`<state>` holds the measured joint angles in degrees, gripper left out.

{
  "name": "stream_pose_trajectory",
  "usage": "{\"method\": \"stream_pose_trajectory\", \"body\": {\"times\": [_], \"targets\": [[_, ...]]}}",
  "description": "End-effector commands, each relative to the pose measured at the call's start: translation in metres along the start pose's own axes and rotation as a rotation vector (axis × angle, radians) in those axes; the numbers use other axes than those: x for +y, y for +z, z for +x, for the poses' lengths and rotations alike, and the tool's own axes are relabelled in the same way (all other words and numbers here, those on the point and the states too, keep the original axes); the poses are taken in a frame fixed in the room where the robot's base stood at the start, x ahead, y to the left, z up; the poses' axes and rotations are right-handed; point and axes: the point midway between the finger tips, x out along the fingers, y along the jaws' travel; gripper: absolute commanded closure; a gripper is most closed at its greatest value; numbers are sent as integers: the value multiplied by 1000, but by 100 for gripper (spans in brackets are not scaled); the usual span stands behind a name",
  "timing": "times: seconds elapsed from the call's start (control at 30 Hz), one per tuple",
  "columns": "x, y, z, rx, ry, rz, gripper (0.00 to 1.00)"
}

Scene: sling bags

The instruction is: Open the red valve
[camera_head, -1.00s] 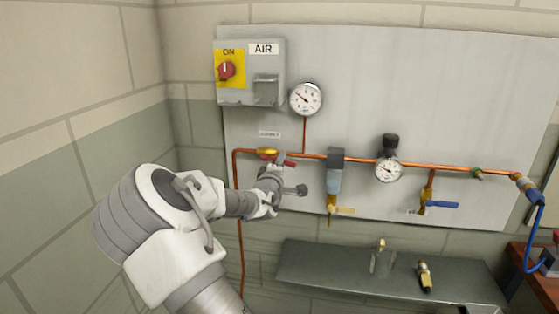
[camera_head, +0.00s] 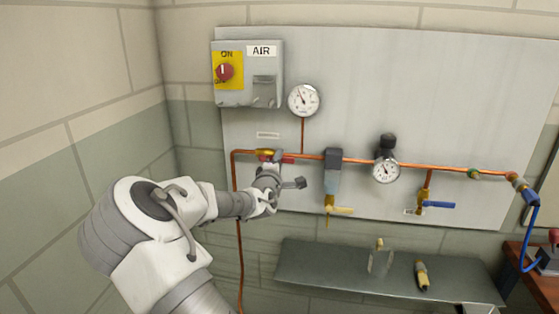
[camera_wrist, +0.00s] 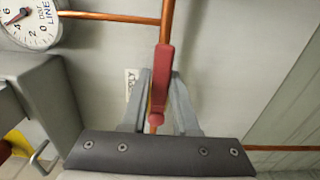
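The red valve has a brass body (camera_head: 265,153) on the copper pipe, below the first gauge. Its red lever handle (camera_wrist: 161,80) lies lengthwise along the pipe in both views. My gripper (camera_wrist: 160,78) has one finger on each side of the handle, with the fingertips close against it, and appears shut on it. In the head view my gripper (camera_head: 268,168) reaches the valve from below and partly covers it. The gauge (camera_head: 303,100) above the valve has its needle pointing up and slightly left.
The grey AIR box (camera_head: 247,73) with a red switch (camera_head: 225,71) is above left. To the right along the pipe are a filter (camera_head: 332,175), a second gauge (camera_head: 386,170) and a blue-handled valve (camera_head: 438,205). A dark shelf (camera_head: 320,270) juts out below.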

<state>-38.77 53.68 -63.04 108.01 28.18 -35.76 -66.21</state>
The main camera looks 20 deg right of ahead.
Motion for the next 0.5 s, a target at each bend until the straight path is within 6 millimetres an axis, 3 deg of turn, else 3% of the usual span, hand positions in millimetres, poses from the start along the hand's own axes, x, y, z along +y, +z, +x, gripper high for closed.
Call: {"method": "stream_pose_trajectory", "body": {"times": [0.03,0.13,0.5], "targets": [[0,0,0,0,0,1,61],[0,0,0,0,1,2,45],[0,0,-4,1,0,3,45]]}}
